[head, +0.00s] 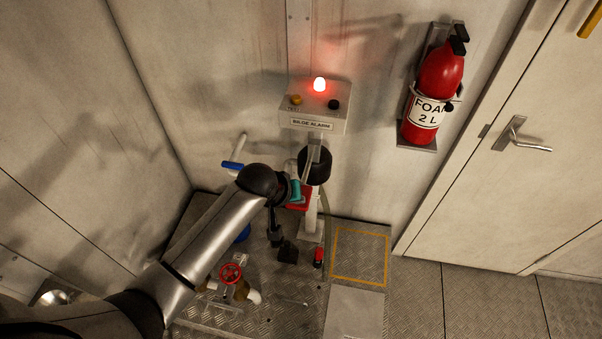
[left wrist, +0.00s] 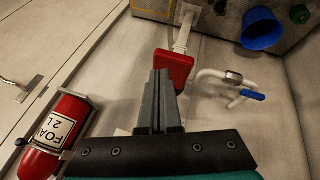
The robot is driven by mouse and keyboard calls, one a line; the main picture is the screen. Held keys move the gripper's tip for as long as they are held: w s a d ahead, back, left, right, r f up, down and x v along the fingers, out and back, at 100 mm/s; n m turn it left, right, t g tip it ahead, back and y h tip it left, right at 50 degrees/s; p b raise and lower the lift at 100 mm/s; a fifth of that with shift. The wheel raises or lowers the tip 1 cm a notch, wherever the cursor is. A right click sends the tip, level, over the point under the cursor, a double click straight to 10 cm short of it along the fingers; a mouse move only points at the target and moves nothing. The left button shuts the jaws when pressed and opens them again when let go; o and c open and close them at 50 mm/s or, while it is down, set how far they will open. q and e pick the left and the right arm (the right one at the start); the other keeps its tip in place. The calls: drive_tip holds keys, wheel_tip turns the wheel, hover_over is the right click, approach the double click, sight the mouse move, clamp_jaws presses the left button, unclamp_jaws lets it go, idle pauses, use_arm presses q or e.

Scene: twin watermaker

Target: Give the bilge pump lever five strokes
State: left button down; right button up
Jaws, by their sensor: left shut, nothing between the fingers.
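My left gripper (left wrist: 158,100) is shut and empty in the left wrist view. Its fingertips are close beside a red block (left wrist: 172,68) on a white post (left wrist: 186,28); I cannot tell whether they touch it. In the head view the fingers are hidden by my arm and wrist, and part of the red block (head: 299,202) shows beside the teal band. A bent white tube with a blue grip (head: 232,166) is left of my wrist; the grip also shows in the left wrist view (left wrist: 253,95). I cannot tell which part is the pump lever. My right gripper is out of view.
The bilge alarm box (head: 315,108) has its red lamp lit above my wrist. A foam extinguisher (head: 432,95) hangs right of it, beside a door (head: 500,170). A red valve wheel (head: 231,274) is low in front. Floor at the right is clear.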

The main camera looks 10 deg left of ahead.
use_arm(q)
drive_tip(key=w+r+n+t+p, duration=0.1)
drive_tip(key=w+r+n+p, duration=0.1)
drive_tip(key=w+r, duration=0.6)
drive_tip(key=shift+w+a+n, duration=0.35)
drive_tip(key=shift+w+n, duration=0.05)
drive_tip(key=shift+w, duration=0.2)
drive_tip(key=f+b, duration=0.1)
drive_tip(key=f, duration=0.1)
drive_tip(key=s+f+b, duration=0.1)
drive_tip(key=f+b, duration=0.1)
drive_tip(key=f, duration=0.1)
drive_tip(key=f+b, duration=0.2)
drive_tip(key=shift+s+f, duration=0.15)
drive_tip(key=shift+f, duration=0.15)
drive_tip(key=shift+s+f, duration=0.1)
drive_tip(key=shift+f, duration=0.35)
drive_tip(key=shift+f, duration=0.15)
idle(1.1)
